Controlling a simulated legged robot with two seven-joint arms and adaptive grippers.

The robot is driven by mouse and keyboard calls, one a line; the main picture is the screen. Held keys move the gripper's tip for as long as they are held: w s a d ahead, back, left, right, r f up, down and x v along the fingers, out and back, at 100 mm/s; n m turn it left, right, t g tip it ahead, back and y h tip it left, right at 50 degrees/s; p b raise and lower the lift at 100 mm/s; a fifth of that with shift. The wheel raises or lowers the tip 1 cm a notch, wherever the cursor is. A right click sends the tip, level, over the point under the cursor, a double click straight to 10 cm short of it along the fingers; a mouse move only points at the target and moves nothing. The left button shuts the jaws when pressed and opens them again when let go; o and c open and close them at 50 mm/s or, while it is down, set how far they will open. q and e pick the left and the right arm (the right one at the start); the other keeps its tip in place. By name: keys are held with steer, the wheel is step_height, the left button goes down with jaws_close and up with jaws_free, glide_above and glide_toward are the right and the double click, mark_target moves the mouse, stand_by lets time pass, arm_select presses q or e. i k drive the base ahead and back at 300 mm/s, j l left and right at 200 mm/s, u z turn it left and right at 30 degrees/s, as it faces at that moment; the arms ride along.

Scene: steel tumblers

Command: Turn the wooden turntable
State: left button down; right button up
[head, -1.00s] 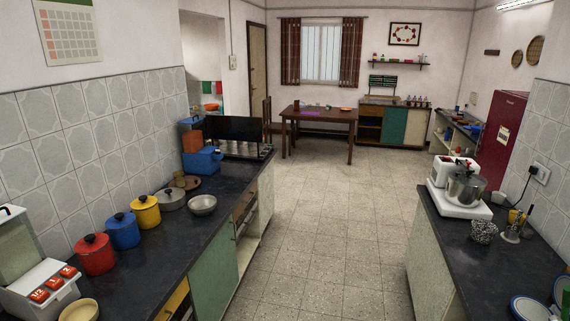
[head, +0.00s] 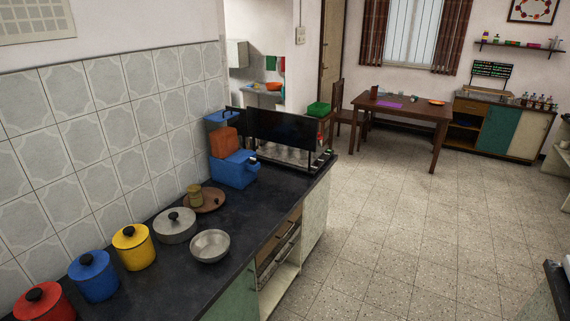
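A round brown wooden turntable (head: 212,201) lies on the dark left counter, near the tiled wall. A small tan and olive jar-like object (head: 194,195) stands on its left part. A grey lidded pot (head: 176,225) is just in front of it, and a blue box-like object (head: 234,170) stands behind it. Neither of my grippers shows in the head view.
On the counter (head: 262,210) are a steel bowl (head: 210,246) and yellow (head: 134,247), blue (head: 94,277) and red (head: 44,303) lidded pots. A dark-panelled stove (head: 284,138) stands at the far end. The tiled floor (head: 400,220) to the right is open.

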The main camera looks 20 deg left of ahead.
mark_target(214, 197)
steer(key=i+l+u, duration=0.1)
steer(key=i+u, duration=0.15)
steer(key=i, duration=0.3)
steer(key=i+l+u, duration=0.3)
steer(key=i, duration=0.25)
steer(key=i+l+u, duration=0.25)
steer(key=i, duration=0.25)
